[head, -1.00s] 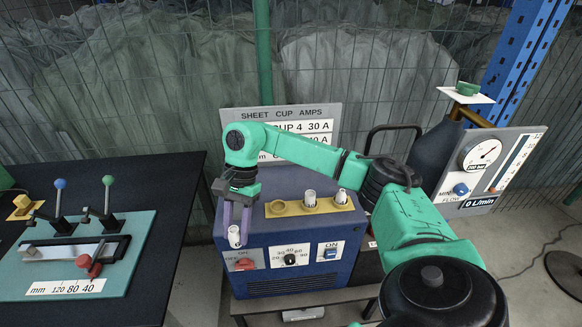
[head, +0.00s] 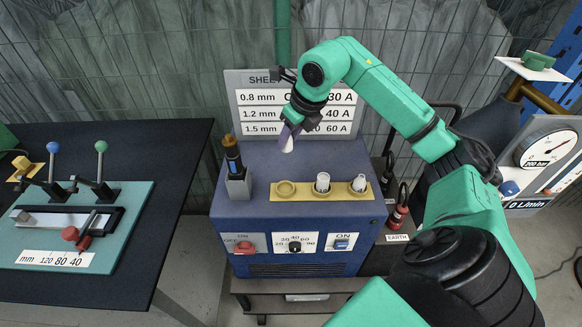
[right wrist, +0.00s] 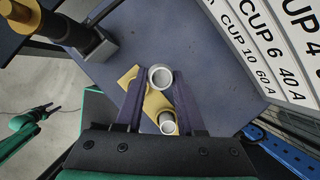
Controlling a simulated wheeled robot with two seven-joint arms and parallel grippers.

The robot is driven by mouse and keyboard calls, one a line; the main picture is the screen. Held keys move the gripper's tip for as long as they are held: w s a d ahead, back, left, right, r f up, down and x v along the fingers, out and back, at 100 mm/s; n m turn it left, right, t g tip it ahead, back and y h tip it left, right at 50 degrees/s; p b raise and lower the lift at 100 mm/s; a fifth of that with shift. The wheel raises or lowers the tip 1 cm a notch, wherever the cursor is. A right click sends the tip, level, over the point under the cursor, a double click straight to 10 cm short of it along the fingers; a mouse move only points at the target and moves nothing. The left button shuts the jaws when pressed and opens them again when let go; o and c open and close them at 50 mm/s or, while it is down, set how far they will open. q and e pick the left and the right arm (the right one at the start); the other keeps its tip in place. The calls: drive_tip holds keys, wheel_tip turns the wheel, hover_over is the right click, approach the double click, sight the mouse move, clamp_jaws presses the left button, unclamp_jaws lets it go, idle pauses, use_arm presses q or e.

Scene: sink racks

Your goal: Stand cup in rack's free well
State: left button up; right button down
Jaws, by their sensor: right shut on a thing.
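My right gripper (head: 287,138) is shut on a small white cup (head: 287,146) and holds it in front of the sign, above the blue power unit's top. The cup is tilted in the head view. In the right wrist view the held cup (right wrist: 160,77) shows its round open mouth between the two purple fingers. The yellow rack (head: 304,194) lies below and nearer the front. Its left well (head: 286,188) is empty. A white cup (head: 322,182) stands in its middle well and another white cup (head: 359,183) in its right well.
A dark torch (head: 233,155) stands in a grey holder (head: 238,186) left of the rack. The amps sign (head: 295,103) rises behind the unit. A lever panel (head: 95,245) lies on the dark table at left. The unit's top behind the rack is clear.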

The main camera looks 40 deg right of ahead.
wheel_tip(320, 180, down, 10)
drive_tip(key=shift+f+p, duration=0.15)
drive_tip(key=shift+p, duration=0.4)
drive_tip(key=shift+w+d+f, duration=0.1)
drive_tip(key=shift+d+f, duration=0.05)
drive_tip(key=shift+f, duration=0.05)
drive_tip(key=c, duration=0.5)
unclamp_jaws()
